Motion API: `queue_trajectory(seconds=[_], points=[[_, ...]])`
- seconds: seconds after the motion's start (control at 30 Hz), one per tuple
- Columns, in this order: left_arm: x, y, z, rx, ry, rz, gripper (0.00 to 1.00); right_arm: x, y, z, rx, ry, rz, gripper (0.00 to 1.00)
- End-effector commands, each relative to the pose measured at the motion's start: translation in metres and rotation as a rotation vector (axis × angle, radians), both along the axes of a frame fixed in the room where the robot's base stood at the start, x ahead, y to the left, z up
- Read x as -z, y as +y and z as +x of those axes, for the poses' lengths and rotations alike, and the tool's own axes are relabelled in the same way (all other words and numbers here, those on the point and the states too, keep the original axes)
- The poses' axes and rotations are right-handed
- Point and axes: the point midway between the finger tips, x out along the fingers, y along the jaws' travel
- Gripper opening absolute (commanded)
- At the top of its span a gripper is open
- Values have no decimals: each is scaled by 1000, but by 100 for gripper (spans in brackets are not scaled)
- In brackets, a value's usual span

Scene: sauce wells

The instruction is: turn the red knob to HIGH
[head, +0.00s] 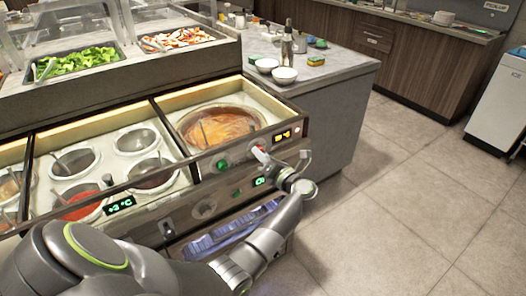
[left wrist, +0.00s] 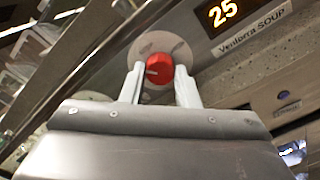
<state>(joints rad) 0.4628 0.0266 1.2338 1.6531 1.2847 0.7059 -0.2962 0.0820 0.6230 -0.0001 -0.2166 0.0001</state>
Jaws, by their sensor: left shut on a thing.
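The red knob (left wrist: 159,61) sits on a round grey dial plate (left wrist: 178,48) on the counter's front panel, with a short white mark on its left side in the left wrist view. My left gripper (left wrist: 159,82) has one finger on each side of the knob and is shut on it. In the head view my left gripper (head: 264,158) reaches the panel below the soup well, and its fingers mostly hide the knob. Any HIGH marking is too small or hidden to read. My right gripper is not in view.
An orange display (left wrist: 223,12) reads 25, beside a SOUP label. The soup pot (head: 222,127) sits behind the panel. Sauce pots (head: 75,163) with ladles stand left. A green knob (head: 221,165) is close by. Bowls (head: 284,75) stand on the side counter. Floor at right is clear.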

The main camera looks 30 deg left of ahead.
Motion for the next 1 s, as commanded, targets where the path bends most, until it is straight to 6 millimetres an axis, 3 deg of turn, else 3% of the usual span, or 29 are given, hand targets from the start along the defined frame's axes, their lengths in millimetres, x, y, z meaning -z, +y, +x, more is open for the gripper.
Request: queue_trajectory(seconds=[1.0], points=[[-5,-1,0,2,894,369,5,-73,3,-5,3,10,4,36]])
